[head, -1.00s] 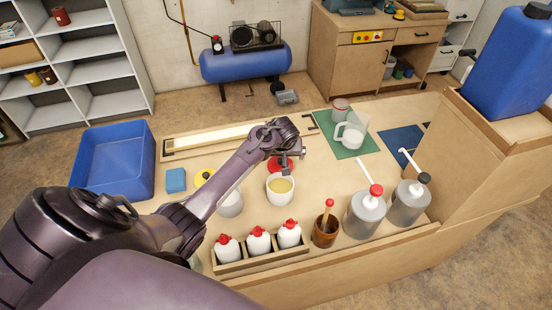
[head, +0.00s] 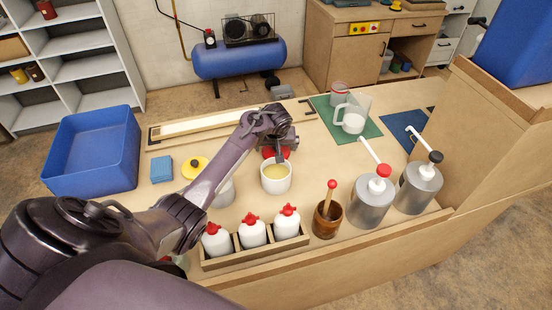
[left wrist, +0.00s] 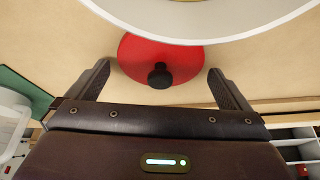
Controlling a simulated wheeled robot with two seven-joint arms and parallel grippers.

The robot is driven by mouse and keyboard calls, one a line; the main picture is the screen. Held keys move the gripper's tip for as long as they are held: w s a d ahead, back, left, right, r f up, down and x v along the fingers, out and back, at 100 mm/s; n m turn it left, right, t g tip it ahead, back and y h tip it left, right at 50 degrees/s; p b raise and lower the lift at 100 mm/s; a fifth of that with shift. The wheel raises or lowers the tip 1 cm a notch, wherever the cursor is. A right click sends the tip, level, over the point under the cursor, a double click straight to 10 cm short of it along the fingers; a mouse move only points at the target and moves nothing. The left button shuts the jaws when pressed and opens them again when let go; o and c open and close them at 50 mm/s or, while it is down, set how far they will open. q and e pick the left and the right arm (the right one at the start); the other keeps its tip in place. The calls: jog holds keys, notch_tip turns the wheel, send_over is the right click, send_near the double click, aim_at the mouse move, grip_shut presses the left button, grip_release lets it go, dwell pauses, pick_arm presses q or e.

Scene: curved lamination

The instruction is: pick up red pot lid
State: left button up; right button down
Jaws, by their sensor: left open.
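The red pot lid (head: 268,153) lies on the bench just behind a white pot of yellowish contents (head: 276,185), partly hidden by my left gripper in the head view. In the left wrist view the red lid (left wrist: 140,52) has a black knob (left wrist: 159,76), and the pot's white rim (left wrist: 205,30) covers its upper part. My left gripper (left wrist: 158,78) is open, with one finger on each side of the knob and a gap on both sides. In the head view my left gripper (head: 279,152) is over the lid. My right gripper is not in view.
A yellow lid (head: 195,167) and a blue block (head: 161,169) lie to the left, near a blue bin (head: 92,150). In front stand white bottles with red caps (head: 252,232), a brown cup (head: 327,221) and pump bottles (head: 372,198). A green mat (head: 366,130) lies at right.

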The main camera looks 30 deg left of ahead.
pick_arm(q)
jog(key=shift+w+a+f, duration=0.1)
jog(key=shift+f, duration=0.25)
jog(key=shift+r, duration=0.15)
jog(key=shift+c, duration=0.3)
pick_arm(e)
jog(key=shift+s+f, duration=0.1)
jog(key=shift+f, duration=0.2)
pick_arm(q)
jog(key=c, duration=0.8)
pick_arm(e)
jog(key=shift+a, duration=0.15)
pick_arm(q)
jog(key=shift+r, duration=0.1)
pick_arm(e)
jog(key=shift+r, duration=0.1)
